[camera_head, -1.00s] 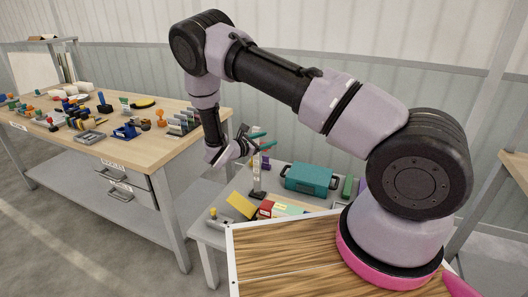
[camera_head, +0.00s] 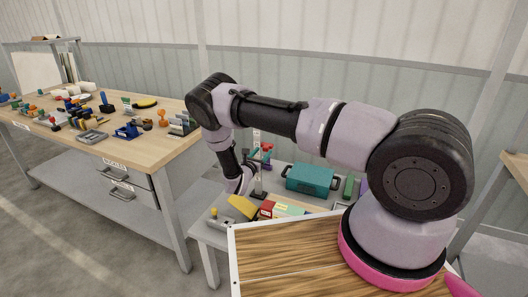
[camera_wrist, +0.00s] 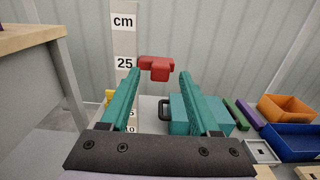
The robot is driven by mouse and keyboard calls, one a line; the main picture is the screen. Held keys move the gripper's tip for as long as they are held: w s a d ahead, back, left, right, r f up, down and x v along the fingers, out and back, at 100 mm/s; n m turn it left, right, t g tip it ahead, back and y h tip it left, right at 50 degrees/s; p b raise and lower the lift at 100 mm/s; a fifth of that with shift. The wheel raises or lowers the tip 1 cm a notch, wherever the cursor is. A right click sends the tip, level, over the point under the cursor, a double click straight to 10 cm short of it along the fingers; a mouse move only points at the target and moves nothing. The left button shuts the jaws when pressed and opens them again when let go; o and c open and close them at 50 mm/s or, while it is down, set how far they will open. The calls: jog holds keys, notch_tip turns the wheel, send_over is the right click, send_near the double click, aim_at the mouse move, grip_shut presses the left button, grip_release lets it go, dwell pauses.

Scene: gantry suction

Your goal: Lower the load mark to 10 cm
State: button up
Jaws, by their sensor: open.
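The white scale post (camera_wrist: 123,42), marked "cm" and 25 with lower numbers, stands upright in the wrist view. It shows partly in the head view (camera_head: 257,138). A red T-shaped block (camera_wrist: 157,67), apparently the load mark, sits just right of the post near the 25 label. My gripper (camera_wrist: 159,75) is open, its two teal fingers pointing toward the red block. The block appears between the fingertips in the picture; I cannot tell whether it lies between them or beyond. No contact shows. The lower scale is partly hidden by my left finger.
A teal case (camera_head: 311,179) with dark handles stands right of the post on a low grey table. A yellow wedge (camera_head: 242,206) and coloured boxes lie in front. An orange bin (camera_wrist: 287,108) and blue bin (camera_wrist: 293,141) are at right. A wooden workbench (camera_head: 128,148) stands left.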

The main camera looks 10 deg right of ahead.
jog(key=shift+x, duration=1.1)
grip_shut()
dwell(0.7)
